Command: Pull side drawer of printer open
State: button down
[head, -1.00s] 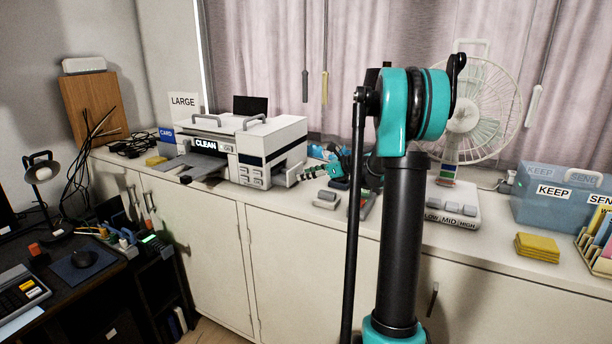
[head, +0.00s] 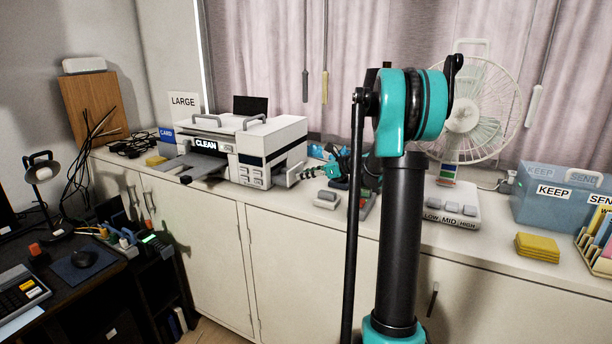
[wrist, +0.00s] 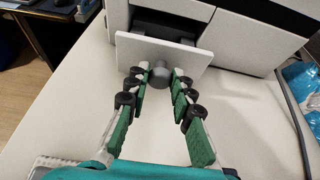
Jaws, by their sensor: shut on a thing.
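The printer (head: 271,140) is a white and dark box on the long counter, with a "CLEAN" label on its front. In the wrist view, its side drawer (wrist: 185,52) has a white front panel standing out from the printer body (wrist: 240,40), with a dark gap behind it. A grey round knob (wrist: 159,76) sticks out of the panel. In the head view, my gripper (head: 318,172) is small, at the printer's right side, and my arm hides part of the counter there.
A grey block (head: 326,199) lies on the counter near my gripper. A fan (head: 470,110) with a button base, yellow pads (head: 537,247) and a blue "KEEP" bin (head: 560,200) stand to the right. A blue packet (wrist: 303,85) lies right of the printer.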

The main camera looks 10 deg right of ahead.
jog(key=s+d, duration=0.2)
jog(key=shift+d, duration=0.35)
jog(key=c, duration=1.3)
grip_release()
jog(key=v, duration=1.2)
jog(key=shift+f, duration=0.1)
